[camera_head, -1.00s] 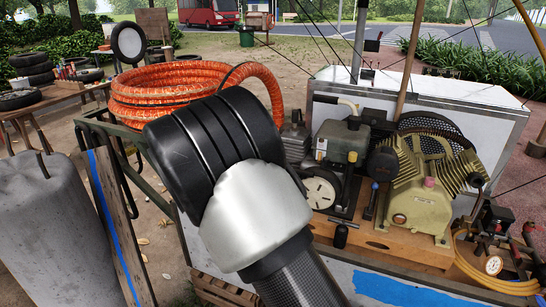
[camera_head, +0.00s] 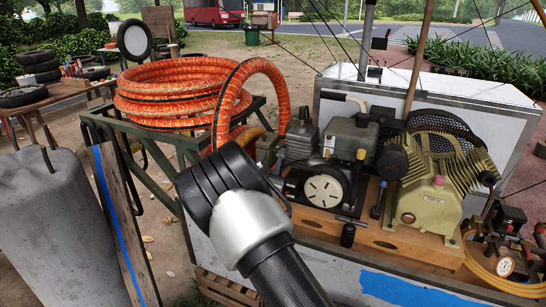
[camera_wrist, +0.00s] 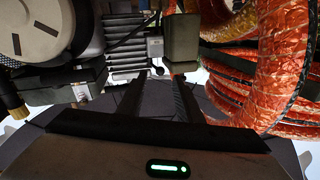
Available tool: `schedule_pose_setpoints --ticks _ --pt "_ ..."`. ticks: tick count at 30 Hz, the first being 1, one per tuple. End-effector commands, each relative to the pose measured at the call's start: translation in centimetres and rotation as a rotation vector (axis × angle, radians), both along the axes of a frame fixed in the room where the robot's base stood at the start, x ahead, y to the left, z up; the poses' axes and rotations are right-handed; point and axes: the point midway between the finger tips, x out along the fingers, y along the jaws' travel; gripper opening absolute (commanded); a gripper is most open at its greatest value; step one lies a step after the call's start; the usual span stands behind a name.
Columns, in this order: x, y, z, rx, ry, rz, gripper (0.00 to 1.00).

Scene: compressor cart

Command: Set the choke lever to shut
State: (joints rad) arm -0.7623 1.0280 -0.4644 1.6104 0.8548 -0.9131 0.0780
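The engine (camera_head: 325,187) sits on the cart with its round slotted cover facing me. Its finned block (camera_head: 298,148) and a small olive box (camera_head: 267,150) are at its left end. The finned block (camera_wrist: 125,45) and a dark olive box (camera_wrist: 181,40) also show in the wrist view. Between them hangs a small pale part (camera_wrist: 155,46) with a dark tab (camera_wrist: 157,71) below it, perhaps the choke lever; its setting is unclear. My gripper (camera_wrist: 159,78) is open, its two dark fingers pointing toward this spot. Whether they touch the tab is unclear. In the head view my wrist hides the gripper.
Orange coiled hose (camera_head: 165,95) lies on a green frame (camera_head: 150,135) at the left, with a loop close to my gripper. The yellow-green compressor (camera_head: 425,203) stands right of the engine.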

Motion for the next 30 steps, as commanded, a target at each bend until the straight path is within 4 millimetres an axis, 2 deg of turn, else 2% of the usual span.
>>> schedule_pose_setpoints --ticks 3,7,18,24,30 --pt "1.9 -0.4 -0.1 0.001 -0.001 0.0 0.32" --pt "3.0 -0.6 -0.1 0.0 0.0 0.0 0.32" --pt "3.6 -0.7 0.0 0.0 0.001 0.0 0.32" --pt "3.5 -0.7 0.0 0.0 0.001 0.0 0.0" --pt "3.5 -0.7 0.0 0.0 0.001 0.0 0.0"
